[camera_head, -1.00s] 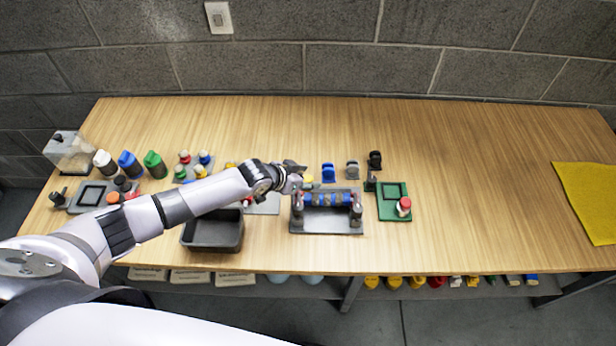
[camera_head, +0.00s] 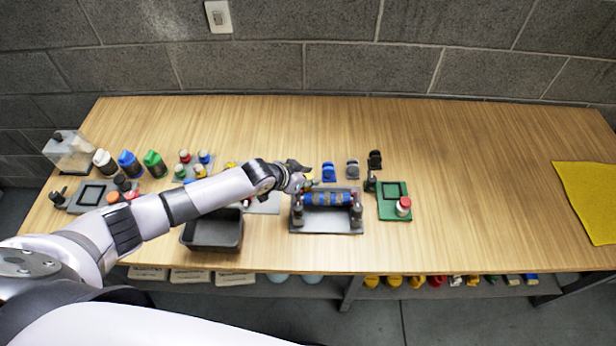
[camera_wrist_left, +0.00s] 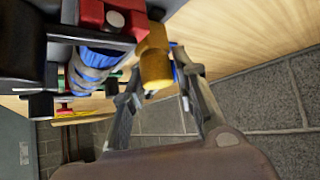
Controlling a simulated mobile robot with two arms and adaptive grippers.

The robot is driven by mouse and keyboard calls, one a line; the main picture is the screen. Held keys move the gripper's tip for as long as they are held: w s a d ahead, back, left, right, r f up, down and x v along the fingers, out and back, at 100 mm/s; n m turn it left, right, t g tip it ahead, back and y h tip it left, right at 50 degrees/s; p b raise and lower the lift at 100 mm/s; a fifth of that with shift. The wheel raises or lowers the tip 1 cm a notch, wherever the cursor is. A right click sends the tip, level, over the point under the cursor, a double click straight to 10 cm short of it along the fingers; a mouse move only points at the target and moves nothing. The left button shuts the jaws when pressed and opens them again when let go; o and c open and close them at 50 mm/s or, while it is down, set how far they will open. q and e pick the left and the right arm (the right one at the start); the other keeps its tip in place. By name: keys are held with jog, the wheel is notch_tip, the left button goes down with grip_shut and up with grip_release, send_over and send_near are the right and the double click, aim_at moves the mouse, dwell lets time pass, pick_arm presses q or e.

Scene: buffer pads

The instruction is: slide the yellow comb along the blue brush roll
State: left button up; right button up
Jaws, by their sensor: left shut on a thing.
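The blue brush roll (camera_head: 327,199) with grey bands lies across a grey stand (camera_head: 325,227) between two dark end posts. In the left wrist view the roll (camera_wrist_left: 90,75) shows at the left, beside a red part (camera_wrist_left: 112,18). My left gripper (camera_head: 304,181) is at the back left of the roll. In the left wrist view my left gripper's fingers (camera_wrist_left: 158,88) are shut on the yellow comb (camera_wrist_left: 155,58), close beside the roll's end. In the head view only a bit of yellow shows at the fingertips. Whether the comb touches the roll cannot be told. My right gripper is out of view.
A dark open bin (camera_head: 213,248) stands left of the stand. A green pad (camera_head: 394,213) with a red-and-white piece is at its right. Blue, grey and black holders stand behind. The table's right part is clear up to a yellow cloth (camera_head: 590,200).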

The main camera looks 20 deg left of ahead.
pick_arm(q)
grip_shut()
jog(key=shift+d, duration=0.1)
